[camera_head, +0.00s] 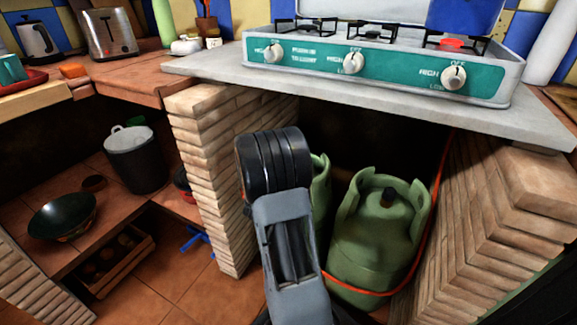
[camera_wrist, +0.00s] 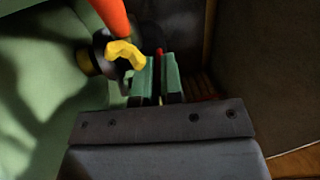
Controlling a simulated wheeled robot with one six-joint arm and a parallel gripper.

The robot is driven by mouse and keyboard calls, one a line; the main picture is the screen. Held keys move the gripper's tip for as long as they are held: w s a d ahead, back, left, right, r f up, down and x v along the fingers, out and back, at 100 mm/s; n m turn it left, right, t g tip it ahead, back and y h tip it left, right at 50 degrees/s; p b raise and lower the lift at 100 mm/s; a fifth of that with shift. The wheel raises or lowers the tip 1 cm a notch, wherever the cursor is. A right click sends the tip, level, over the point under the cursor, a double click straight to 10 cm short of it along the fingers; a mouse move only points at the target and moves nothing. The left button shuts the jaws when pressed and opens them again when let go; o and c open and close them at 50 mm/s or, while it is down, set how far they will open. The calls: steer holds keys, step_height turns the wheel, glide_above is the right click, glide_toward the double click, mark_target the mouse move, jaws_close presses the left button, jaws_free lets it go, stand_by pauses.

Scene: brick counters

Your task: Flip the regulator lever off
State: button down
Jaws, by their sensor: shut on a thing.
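In the wrist view, the dark regulator (camera_wrist: 84,62) sits against a green gas cylinder (camera_wrist: 35,130), with a yellow wing-shaped part (camera_wrist: 125,52) on it. An orange hose (camera_wrist: 110,16) rises from it. A small red piece (camera_wrist: 159,51), apparently the regulator lever, shows at my fingertips. My gripper (camera_wrist: 162,60) has green pads close together, shut on this red piece. The yellow part is just left of the pads. In the head view, my arm hides the gripper and the regulator. The partly hidden left cylinder (camera_head: 319,185) stands behind my arm.
A second green cylinder (camera_head: 375,240) stands to the right, with an orange hose (camera_head: 432,215) beside it. Brick pillars (camera_head: 215,150) flank the opening. The counter slab (camera_head: 400,96) with the stove (camera_head: 375,65) overhangs it.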

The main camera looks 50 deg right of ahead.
steer(key=c, duration=1.3)
jaws_free()
steer(key=shift+o, duration=0.2)
steer(key=p+v, duration=0.2)
steer(key=v, duration=1.2)
steer(key=shift+d, duration=0.1)
